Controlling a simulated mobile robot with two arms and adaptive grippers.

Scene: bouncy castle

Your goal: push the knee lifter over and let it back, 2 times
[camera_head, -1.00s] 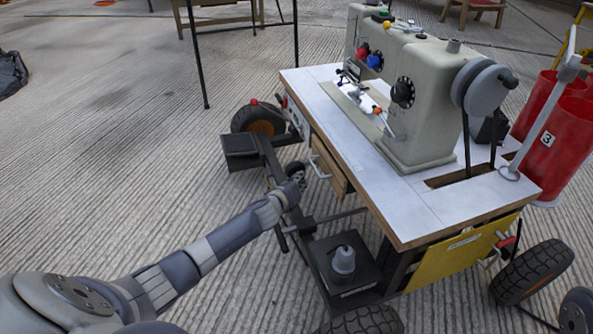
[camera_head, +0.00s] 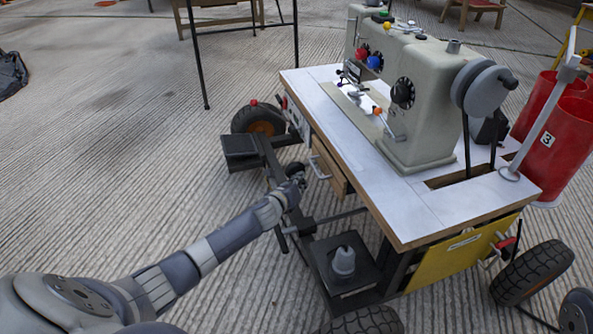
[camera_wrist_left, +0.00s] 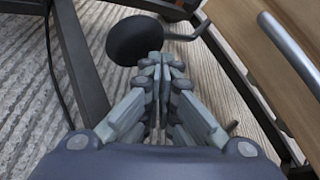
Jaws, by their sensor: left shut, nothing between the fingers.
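The knee lifter's round black pad (camera_wrist_left: 135,40) shows in the left wrist view, on a bent grey rod that runs to the right. In the head view the pad (camera_head: 294,168) is a small dark disc under the front edge of the sewing table. My left gripper (camera_head: 298,181) is shut and empty, just beside the pad. In the left wrist view its closed fingertips (camera_wrist_left: 164,60) overlap the pad's lower right edge; I cannot tell whether they touch it. My right gripper is not in view.
The sewing machine (camera_head: 420,100) stands on the white tabletop (camera_head: 440,205). A wooden drawer (camera_head: 328,168) with a metal handle is close to the right of my gripper. A dark frame with wheels lies below.

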